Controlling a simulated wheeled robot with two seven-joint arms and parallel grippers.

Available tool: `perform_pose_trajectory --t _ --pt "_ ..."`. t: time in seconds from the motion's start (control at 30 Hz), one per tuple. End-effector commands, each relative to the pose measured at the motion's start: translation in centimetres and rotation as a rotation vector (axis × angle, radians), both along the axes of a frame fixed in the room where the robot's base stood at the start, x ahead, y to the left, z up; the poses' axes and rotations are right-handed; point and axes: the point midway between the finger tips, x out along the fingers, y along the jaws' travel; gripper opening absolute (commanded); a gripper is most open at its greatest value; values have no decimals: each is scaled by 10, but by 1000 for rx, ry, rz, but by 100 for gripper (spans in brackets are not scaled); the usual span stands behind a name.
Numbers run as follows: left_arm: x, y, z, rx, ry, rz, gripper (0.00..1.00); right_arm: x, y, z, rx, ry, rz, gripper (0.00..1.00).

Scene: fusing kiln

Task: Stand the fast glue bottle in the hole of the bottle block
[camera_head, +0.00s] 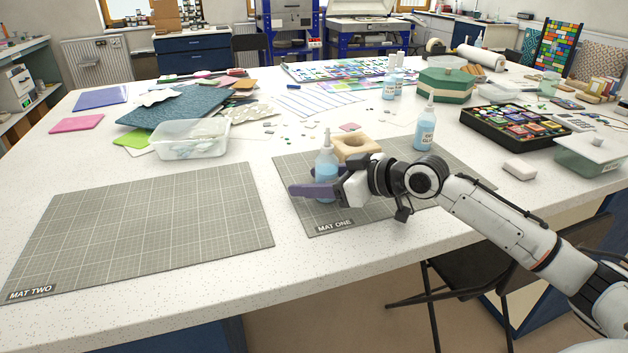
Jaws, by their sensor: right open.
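A clear bottle of blue liquid with a pointed nozzle (326,163) stands upright on mat one (455,178); I cannot read its label. My right gripper (309,189) is at this bottle, its purple fingers low around or beside it, open. The wooden bottle block (369,146) with a round hole in its top sits on the mat just behind and right of the bottle; the hole looks empty. A similar bottle (426,128) with a partly readable glue label stands at the mat's right. I cannot tell which is the fast glue. My left gripper is out of view.
Mat two (150,225) lies empty at left. A clear tub (188,140) stands behind it. More bottles (389,85), a green box (444,86), a black tray (512,128) of coloured pieces and a white block (519,169) stand behind and right.

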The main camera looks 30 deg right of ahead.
Motion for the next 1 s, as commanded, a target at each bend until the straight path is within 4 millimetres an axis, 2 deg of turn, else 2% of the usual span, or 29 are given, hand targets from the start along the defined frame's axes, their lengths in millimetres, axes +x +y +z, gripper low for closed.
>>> perform_pose_trajectory --t 0.17,0.6,1.0 --pt "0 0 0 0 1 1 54 -4 -3 2 -2 2 -2 54" --pt "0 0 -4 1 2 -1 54 -53 -22 23 -5 5 2 54" --pt "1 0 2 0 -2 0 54 -89 -38 42 5 1 0 54"
